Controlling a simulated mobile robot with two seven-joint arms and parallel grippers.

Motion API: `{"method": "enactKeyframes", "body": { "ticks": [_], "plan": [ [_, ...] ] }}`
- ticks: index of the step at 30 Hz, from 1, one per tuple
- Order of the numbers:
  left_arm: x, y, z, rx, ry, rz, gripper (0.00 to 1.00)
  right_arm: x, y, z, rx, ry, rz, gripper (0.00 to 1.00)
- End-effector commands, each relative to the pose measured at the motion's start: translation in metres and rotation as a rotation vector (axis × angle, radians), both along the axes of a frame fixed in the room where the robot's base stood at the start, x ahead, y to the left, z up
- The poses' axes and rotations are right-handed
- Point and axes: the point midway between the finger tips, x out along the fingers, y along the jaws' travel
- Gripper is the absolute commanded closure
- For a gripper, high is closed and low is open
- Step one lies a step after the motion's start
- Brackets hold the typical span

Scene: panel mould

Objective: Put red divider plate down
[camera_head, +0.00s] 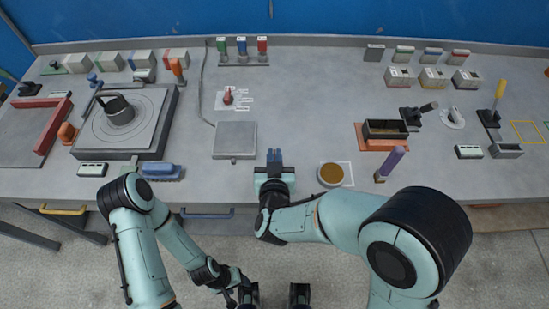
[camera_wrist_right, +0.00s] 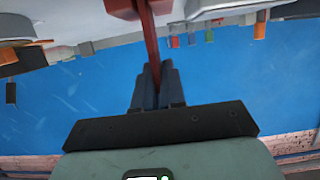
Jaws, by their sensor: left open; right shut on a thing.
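My right gripper (camera_head: 275,157) is over the front part of the grey table, left of the round brown-topped dish. In the right wrist view its fingers (camera_wrist_right: 156,85) are shut on a thin red plate (camera_wrist_right: 152,48), seen nearly edge-on. The plate joins or overlaps a wider red block (camera_wrist_right: 130,9) at the top of that view; I cannot tell which. In the head view the held plate cannot be made out at the gripper. My left gripper (camera_head: 242,285) is low at the bottom of the head view, in front of the table, small and partly hidden.
A grey square plate (camera_head: 235,139) lies just left of the right gripper. The brown-topped dish (camera_head: 331,174) is to its right. A dark open box (camera_head: 387,129) stands on an orange base. A blue brush (camera_head: 161,171) lies near the front edge.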

Motion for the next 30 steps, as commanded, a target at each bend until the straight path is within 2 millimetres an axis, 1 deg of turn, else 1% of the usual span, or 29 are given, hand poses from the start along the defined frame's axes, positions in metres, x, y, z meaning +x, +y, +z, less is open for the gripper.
{"method": "enactKeyframes", "body": {
  "ticks": [7,11,12,14,15,23,26,29,30],
  "plan": [
    [0.000,0.000,0.000,0.000,0.000,0.000,0.43,0.000,0.000,0.000,0.001,-0.002,-0.001,1.00],
    [-0.002,0.000,-0.004,0.000,0.002,-0.001,0.43,0.000,0.000,-0.004,0.001,-0.001,-0.001,1.00],
    [-0.002,0.000,-0.004,0.000,0.002,0.000,0.43,0.000,0.000,-0.005,0.001,-0.001,-0.001,0.87],
    [-0.001,0.000,-0.003,-0.001,0.002,-0.001,0.43,0.000,0.000,-0.004,0.001,-0.001,-0.001,0.67],
    [-0.001,0.000,-0.003,0.001,0.002,0.000,0.43,0.000,0.000,-0.004,0.001,-0.001,-0.001,0.65],
    [-0.001,0.000,-0.002,0.000,0.001,0.000,0.43,0.000,0.000,-0.003,0.001,-0.001,-0.001,0.65],
    [0.001,0.000,0.003,0.000,-0.001,0.000,0.43,0.001,0.000,0.003,0.001,-0.002,0.000,0.65],
    [0.000,0.000,0.000,0.000,0.000,0.000,0.43,-0.013,0.000,0.005,0.002,0.000,0.001,0.65],
    [0.000,0.000,0.000,0.000,0.000,0.000,0.43,-0.020,0.001,0.007,0.002,0.000,0.004,0.65]
  ]
}}
